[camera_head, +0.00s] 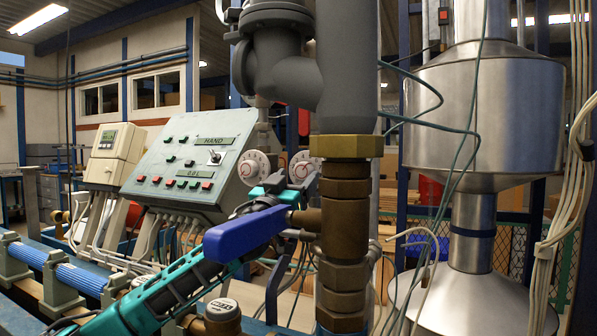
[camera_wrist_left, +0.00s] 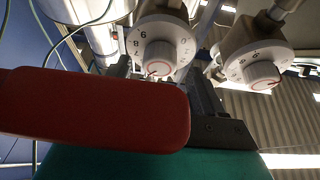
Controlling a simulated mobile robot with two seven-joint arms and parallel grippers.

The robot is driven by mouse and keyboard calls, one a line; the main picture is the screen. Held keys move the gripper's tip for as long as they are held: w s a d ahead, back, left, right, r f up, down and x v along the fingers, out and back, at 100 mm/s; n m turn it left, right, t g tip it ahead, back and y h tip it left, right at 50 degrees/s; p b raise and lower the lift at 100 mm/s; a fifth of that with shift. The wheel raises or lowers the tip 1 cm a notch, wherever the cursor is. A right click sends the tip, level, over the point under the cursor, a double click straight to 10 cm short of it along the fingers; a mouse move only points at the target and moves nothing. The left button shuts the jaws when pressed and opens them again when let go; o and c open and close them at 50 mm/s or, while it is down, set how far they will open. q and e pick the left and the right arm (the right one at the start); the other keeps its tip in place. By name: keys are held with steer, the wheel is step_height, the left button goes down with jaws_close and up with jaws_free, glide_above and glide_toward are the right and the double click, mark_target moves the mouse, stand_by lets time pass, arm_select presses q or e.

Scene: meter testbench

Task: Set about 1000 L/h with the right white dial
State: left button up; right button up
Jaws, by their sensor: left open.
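Two white dials sit behind the pipework in the head view. The right white dial (camera_head: 302,165) is partly covered by my left gripper (camera_head: 293,184); the left white dial (camera_head: 254,167) is clearer. The wrist view is upside down, so the right dial (camera_wrist_left: 163,45) appears left there and the other dial (camera_wrist_left: 258,60) right. Both have numbered rims and a knob with a red ring. My left gripper is open, close in front of the right dial. Contact and the exact dial setting cannot be told. My right gripper is not in view.
A blue lever handle (camera_head: 245,232) crosses in front of my left arm, beside a thick brass-and-brown pipe (camera_head: 345,205). A red handle (camera_wrist_left: 95,110) fills the near wrist view. A control panel (camera_head: 190,160) stands left, a steel tank (camera_head: 480,115) right.

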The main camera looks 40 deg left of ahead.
arm_select(q)
steer(key=shift+w+a+r, duration=0.15)
steer(key=shift+w+r, duration=0.15)
steer(key=shift+w, duration=0.45)
steer(key=shift+c, duration=0.3)
steer(key=c, duration=1)
steer(key=shift+a+m+h+p, duration=0.1)
steer(key=shift+m+h+p, duration=0.4)
steer(key=shift+m, duration=0.7)
steer(key=o, duration=1.1)
steer(key=shift+c, duration=0.2)
